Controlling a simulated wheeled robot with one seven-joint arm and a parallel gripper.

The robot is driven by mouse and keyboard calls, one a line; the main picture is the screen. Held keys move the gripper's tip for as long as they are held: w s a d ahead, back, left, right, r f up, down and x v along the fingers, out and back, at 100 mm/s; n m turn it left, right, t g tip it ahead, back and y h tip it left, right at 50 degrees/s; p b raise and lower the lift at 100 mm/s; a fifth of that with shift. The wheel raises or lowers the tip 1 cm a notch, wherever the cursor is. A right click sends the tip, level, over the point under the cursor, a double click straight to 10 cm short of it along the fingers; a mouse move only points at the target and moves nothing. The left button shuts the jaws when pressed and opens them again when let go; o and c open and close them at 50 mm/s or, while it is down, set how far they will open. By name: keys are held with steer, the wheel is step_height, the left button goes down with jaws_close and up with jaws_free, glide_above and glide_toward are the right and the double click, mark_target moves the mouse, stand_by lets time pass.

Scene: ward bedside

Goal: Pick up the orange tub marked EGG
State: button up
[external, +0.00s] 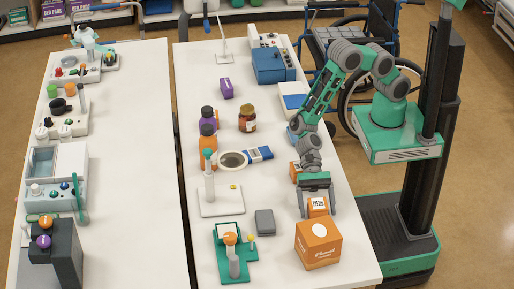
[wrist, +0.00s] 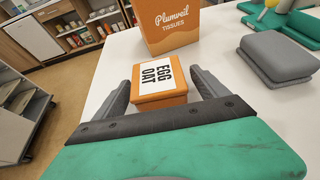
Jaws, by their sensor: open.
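The orange tub (external: 317,209) stands on the right-hand table in the external view, below my gripper (external: 318,211). In the wrist view the tub (wrist: 158,98) has a white label with EGG and a second word that looks like OAT. My gripper is open, with one finger on either side of the tub in the wrist view. A gap shows between the tub and each finger.
A larger orange tissue box (external: 319,244) stands just in front of the tub. A grey block (external: 264,222) lies to its left. Another small orange item (external: 294,171) is partly hidden behind my arm. A green stand (external: 232,252) is at the table's near left.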

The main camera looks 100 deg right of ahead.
steer(key=shift+c, duration=0.4)
steer(key=c, duration=1.6)
steer(key=shift+o, duration=0.2)
